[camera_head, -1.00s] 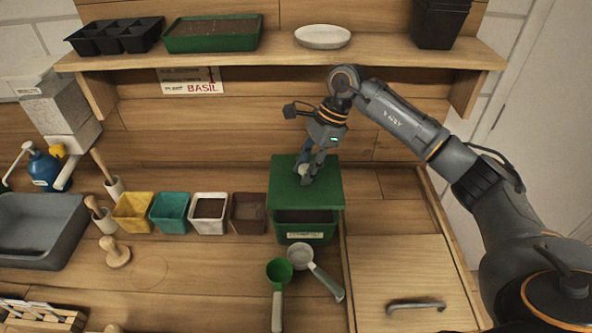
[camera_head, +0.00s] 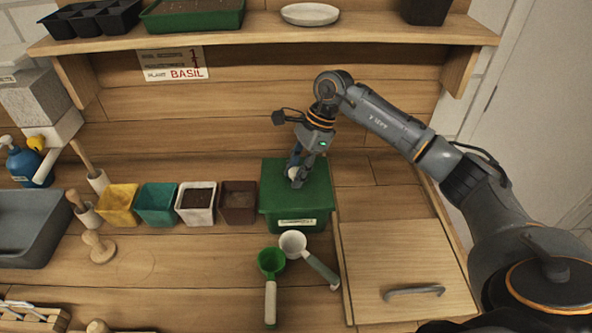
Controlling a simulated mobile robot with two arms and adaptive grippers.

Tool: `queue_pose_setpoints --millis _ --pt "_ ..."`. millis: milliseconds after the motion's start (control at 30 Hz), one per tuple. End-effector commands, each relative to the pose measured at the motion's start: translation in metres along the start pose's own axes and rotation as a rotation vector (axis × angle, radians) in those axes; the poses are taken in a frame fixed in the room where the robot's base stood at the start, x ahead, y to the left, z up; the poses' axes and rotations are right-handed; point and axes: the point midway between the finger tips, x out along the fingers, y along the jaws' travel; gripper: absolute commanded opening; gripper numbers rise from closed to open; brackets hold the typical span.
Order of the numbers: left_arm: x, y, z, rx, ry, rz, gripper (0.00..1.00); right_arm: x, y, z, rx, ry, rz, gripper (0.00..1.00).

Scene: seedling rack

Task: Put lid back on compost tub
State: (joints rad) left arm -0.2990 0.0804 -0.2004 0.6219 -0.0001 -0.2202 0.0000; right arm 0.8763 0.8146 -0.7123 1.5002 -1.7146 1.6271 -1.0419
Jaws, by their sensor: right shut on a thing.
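The green compost tub (camera_head: 296,224) stands on the bench right of the row of small pots, with a pale label on its front. The green lid (camera_head: 316,185) lies over the tub's top and covers the opening; I cannot tell whether it is fully seated. My right gripper (camera_head: 295,178) points down at the lid's middle and is shut on its pale knob, which shows only in part between the fingers. My left gripper is not in view.
Small yellow, teal, white and brown pots (camera_head: 238,202) stand close left of the tub. A green scoop (camera_head: 271,262) and a white scoop (camera_head: 293,243) lie just in front. A wooden panel with a handle (camera_head: 414,291) is at right. A shelf (camera_head: 265,40) spans above.

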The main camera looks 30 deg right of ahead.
Motion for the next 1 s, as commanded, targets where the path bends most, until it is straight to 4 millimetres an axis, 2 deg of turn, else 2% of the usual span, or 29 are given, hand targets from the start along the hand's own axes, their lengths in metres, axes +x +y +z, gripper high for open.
queue_pose_setpoints --millis 1000 --pt "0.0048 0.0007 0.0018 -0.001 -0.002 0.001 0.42 -0.0009 0.0001 -0.0002 0.0 0.0 0.0 0.0"
